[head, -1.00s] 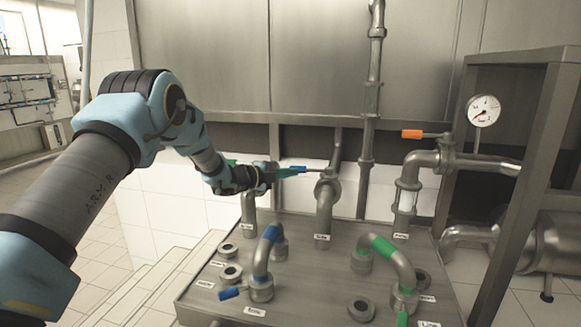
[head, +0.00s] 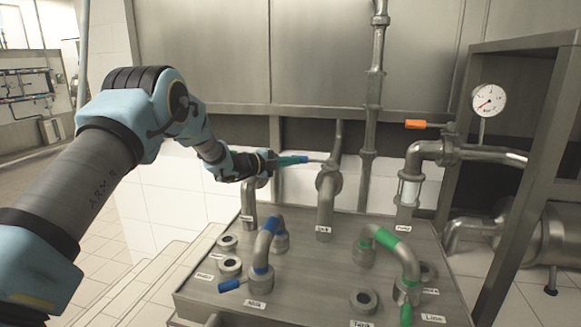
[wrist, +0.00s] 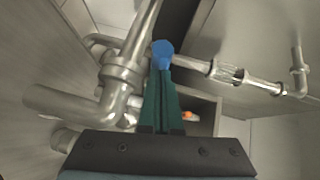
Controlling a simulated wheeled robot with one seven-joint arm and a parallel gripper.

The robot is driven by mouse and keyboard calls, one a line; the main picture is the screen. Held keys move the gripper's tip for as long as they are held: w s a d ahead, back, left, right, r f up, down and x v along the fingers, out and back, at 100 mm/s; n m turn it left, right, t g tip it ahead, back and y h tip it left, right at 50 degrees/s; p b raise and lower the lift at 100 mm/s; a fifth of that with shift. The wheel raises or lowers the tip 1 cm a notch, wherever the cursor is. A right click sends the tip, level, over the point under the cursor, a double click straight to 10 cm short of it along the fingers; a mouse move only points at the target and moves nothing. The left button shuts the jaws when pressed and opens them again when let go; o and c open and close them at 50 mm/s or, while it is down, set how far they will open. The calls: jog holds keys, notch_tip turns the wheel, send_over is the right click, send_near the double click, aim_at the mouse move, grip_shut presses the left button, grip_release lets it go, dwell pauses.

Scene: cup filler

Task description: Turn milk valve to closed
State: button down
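A valve lever with a blue handle (head: 301,159) sticks out to the left from the upright pipe (head: 325,205) at the back middle of the steel table. The label under that pipe is too small to read surely. My gripper (head: 292,161) is at this handle, coming from the left. In the wrist view its teal fingers (wrist: 162,82) lie close together, with the blue handle end (wrist: 163,48) at their tips. They look shut on it, and hide most of the grip. A second blue lever (head: 230,285) is at the front left, by a label that seems to read Milk.
The steel table (head: 300,285) holds a blue-banded bent pipe (head: 265,245), a green-banded bent pipe (head: 385,240) and several open ports. An orange lever (head: 416,124) and a gauge (head: 488,100) are at the right. A tall pipe (head: 373,100) rises behind.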

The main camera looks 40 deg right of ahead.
jog(key=shift+w+r, duration=0.2)
jog(key=shift+w, duration=0.2)
jog(key=a+r+b, duration=0.1)
jog(key=a+b, duration=0.3)
jog(key=a, duration=0.6)
jog(key=shift+w+a, duration=0.3)
jog(key=shift+w, duration=0.1)
jog(key=w+a+n+t+y, duration=0.3)
jog(key=w+a+n+t, duration=0.2)
jog(key=w+a+n, duration=0.45)
jog(key=w+a+n+t+y, duration=0.4)
jog(key=w+a+n+t, duration=0.15)
jog(key=a, duration=0.75)
jog(key=s+a+f+n+y, duration=0.2)
jog(key=a+n+y, duration=0.15)
jog(key=a, duration=0.55)
jog(key=s+a+f+n+y, duration=0.2)
jog(key=a+n, duration=0.3)
jog(key=a, duration=0.4)
jog(key=s+a+f+n+g+y, duration=0.1)
jog(key=s+a+f+n+g, duration=0.1)
jog(key=s+a+n, duration=0.3)
jog(key=s+a+f+n+g+y, duration=0.2)
jog(key=s+a+n+g, duration=0.2)
jog(key=s+a, duration=0.7)
jog(key=s+n, duration=0.2)
jog(key=s, duration=0.3)
jog(key=shift+a+f, duration=0.15)
